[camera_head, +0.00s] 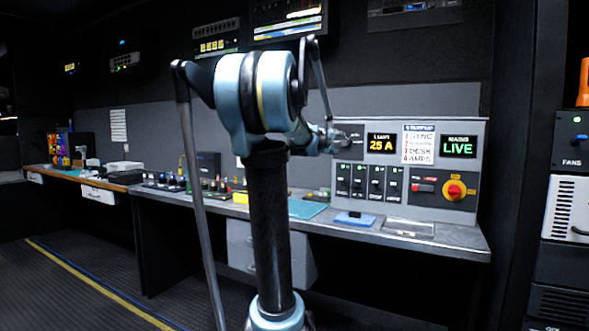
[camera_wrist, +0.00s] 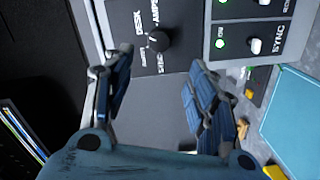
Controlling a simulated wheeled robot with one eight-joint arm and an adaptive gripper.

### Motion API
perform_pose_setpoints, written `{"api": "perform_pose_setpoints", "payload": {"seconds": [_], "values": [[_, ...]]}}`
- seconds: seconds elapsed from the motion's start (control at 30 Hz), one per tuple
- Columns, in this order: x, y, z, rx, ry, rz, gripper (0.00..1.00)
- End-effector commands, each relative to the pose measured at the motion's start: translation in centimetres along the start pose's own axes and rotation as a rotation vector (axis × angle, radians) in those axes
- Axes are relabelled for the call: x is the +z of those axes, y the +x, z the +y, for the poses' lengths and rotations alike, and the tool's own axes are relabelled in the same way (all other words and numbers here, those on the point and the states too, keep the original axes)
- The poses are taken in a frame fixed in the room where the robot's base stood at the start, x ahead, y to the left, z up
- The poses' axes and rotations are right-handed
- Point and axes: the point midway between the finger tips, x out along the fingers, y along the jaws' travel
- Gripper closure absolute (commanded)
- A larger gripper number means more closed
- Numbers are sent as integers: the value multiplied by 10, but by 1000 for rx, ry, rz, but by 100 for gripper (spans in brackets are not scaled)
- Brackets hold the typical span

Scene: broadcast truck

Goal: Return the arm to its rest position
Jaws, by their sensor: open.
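My arm rises in the middle of the head view, with a dark column and pale blue joints. My gripper (camera_head: 338,138) is at the left edge of the grey power panel (camera_head: 480,150). In the wrist view my gripper (camera_wrist: 158,75) is open, with nothing between its fingers. A black rotary knob (camera_wrist: 159,41) with printed labels is on the panel beyond the gap between the fingers. The fingers look apart from the knob, though the distance is hard to judge. The arm hides part of the desk and the panel's left side in the head view.
The panel has a "25 A" display (camera_head: 381,143), a "LIVE" display (camera_head: 458,147), switches with green lights and a red-yellow rotary switch (camera_head: 454,190). The desk (camera_head: 460,238) carries a blue item (camera_head: 355,218). A rack (camera_head: 568,210) stands at right. The floor at left is clear.

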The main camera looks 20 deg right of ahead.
Motion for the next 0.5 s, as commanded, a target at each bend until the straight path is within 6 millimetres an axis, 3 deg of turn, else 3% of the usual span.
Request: {"api": "perform_pose_setpoints", "payload": {"seconds": [0.17, 0.27, 0.37, 0.5], "values": [[0, -3, -2, -3, 7, -3, 48], [2, -18, -12, -21, 41, -19, 48], [7, -47, -34, -63, 107, -54, 48], [22, -100, -82, -162, 219, -125, 48]]}}
